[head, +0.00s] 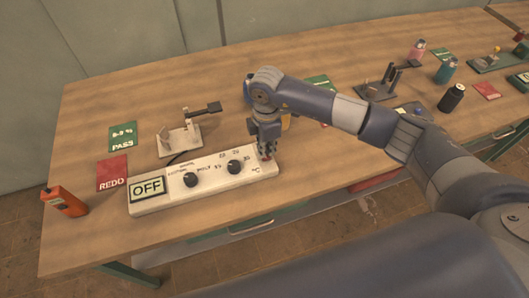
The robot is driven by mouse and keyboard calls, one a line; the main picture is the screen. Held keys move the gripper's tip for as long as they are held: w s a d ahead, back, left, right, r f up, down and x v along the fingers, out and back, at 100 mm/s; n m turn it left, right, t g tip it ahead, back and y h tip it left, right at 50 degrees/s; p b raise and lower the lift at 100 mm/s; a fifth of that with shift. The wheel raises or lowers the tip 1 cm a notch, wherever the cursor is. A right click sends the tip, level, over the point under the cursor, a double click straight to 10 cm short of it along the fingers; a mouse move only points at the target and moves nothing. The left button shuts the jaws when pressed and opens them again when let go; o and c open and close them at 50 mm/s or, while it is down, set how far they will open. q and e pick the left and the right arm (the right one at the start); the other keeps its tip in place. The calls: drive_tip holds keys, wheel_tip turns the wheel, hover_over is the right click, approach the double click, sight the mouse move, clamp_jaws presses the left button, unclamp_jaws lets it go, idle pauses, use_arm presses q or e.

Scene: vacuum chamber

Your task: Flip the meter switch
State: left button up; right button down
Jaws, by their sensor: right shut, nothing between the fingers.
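The meter (209,187) is a long white panel near the table's front edge. It has a display (147,187) at its left end that reads OFF, and two black round knobs (190,180) and (235,167). A small reddish part (266,157) shows at the panel's right end, partly hidden by my right gripper. My right gripper (266,154) is shut and empty, pointing down over that right end. I cannot tell whether its fingertips touch the panel. My left gripper is not in view.
An orange device (64,201) lies left of the panel. Green (123,136) and red (112,172) cards and a stand with a black arm (180,138) lie behind it. A black can (451,98) and other items stand at right.

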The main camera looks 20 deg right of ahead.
drive_tip(key=shift+f+b, duration=0.75)
drive_tip(key=shift+f, duration=0.3)
idle(0.4)
drive_tip(key=shift+r, duration=0.1)
drive_tip(key=shift+r+p, duration=2.7)
drive_tip(key=shift+r, duration=0.8)
drive_tip(key=shift+f, duration=0.1)
